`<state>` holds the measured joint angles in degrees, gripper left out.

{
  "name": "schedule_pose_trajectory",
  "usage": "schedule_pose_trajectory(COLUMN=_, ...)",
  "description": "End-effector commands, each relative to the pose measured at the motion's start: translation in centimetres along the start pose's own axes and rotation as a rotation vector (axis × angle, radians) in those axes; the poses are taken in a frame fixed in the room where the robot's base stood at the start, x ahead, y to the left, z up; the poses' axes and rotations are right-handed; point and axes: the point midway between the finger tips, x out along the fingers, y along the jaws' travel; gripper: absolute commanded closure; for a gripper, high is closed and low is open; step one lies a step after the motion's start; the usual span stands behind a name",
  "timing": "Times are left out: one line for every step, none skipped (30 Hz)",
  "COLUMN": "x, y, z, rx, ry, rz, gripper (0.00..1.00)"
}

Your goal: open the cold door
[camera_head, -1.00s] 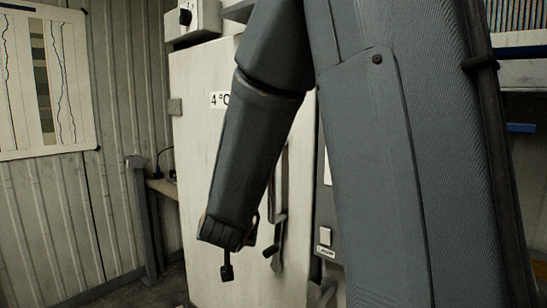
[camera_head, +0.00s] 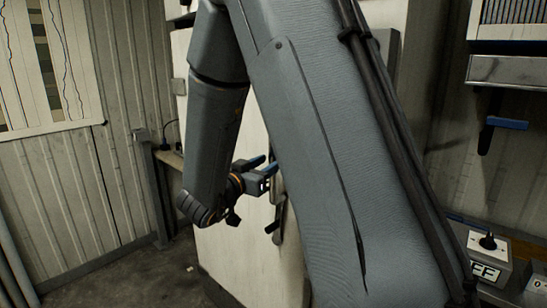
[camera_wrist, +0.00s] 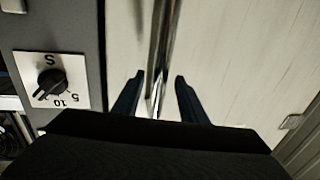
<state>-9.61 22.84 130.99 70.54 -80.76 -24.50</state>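The cold door (camera_head: 222,258) is a pale, scuffed panel, largely hidden behind my arm in the head view; it fills much of the wrist view (camera_wrist: 245,65) and looks shut. Its metal handle (camera_head: 277,218) stands upright near the door's edge, partly hidden by my arm. In the wrist view the handle bar (camera_wrist: 163,50) runs down between my two dark fingers. My gripper (camera_head: 264,172) is open and points at the door by the handle. I cannot tell whether the bar is fully inside the fingers; no contact shows.
A grey panel with a timer knob (camera_wrist: 50,82) is left of the handle in the wrist view. A bench with an OFF switch box (camera_head: 488,246) is at the right. A grey post (camera_head: 152,190) stands at the left. The floor at lower left is mostly clear.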

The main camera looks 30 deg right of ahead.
Motion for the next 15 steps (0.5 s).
schedule_pose_trajectory(x=0.8, y=0.2, z=-0.1, rx=-0.002, ry=-0.001, rz=0.003, gripper=0.61)
schedule_pose_trajectory(x=1.2, y=0.1, z=-0.1, rx=-0.002, ry=-0.001, rz=0.003, gripper=0.61)
schedule_pose_trajectory(x=1.7, y=0.1, z=-0.1, rx=-0.001, ry=-0.001, rz=0.002, gripper=0.61)
schedule_pose_trajectory(x=2.0, y=0.1, z=-0.1, rx=-0.001, ry=0.0, rz=0.001, gripper=0.61)
schedule_pose_trajectory(x=2.3, y=0.1, z=-0.1, rx=-0.001, ry=0.0, rz=0.001, gripper=0.61)
schedule_pose_trajectory(x=2.6, y=0.1, z=-0.1, rx=-0.001, ry=-0.001, rz=0.001, gripper=0.61)
schedule_pose_trajectory(x=2.7, y=0.1, z=0.0, rx=-0.001, ry=-0.001, rz=0.001, gripper=0.61)
schedule_pose_trajectory(x=2.9, y=0.0, z=0.0, rx=-0.001, ry=-0.001, rz=0.0, gripper=0.61)
schedule_pose_trajectory(x=3.0, y=0.0, z=0.0, rx=-0.001, ry=-0.001, rz=-0.001, gripper=0.61)
schedule_pose_trajectory(x=3.1, y=0.0, z=0.0, rx=-0.001, ry=-0.001, rz=-0.001, gripper=0.61)
schedule_pose_trajectory(x=3.1, y=0.0, z=0.0, rx=-0.001, ry=-0.001, rz=-0.002, gripper=0.61)
schedule_pose_trajectory(x=3.1, y=0.0, z=0.0, rx=-0.001, ry=-0.001, rz=-0.002, gripper=0.61)
schedule_pose_trajectory(x=3.1, y=0.0, z=0.0, rx=-0.001, ry=-0.001, rz=-0.002, gripper=0.61)
schedule_pose_trajectory(x=3.1, y=0.0, z=0.0, rx=0.0, ry=-0.001, rz=-0.002, gripper=0.61)
schedule_pose_trajectory(x=3.1, y=0.0, z=0.0, rx=0.0, ry=-0.001, rz=-0.002, gripper=0.61)
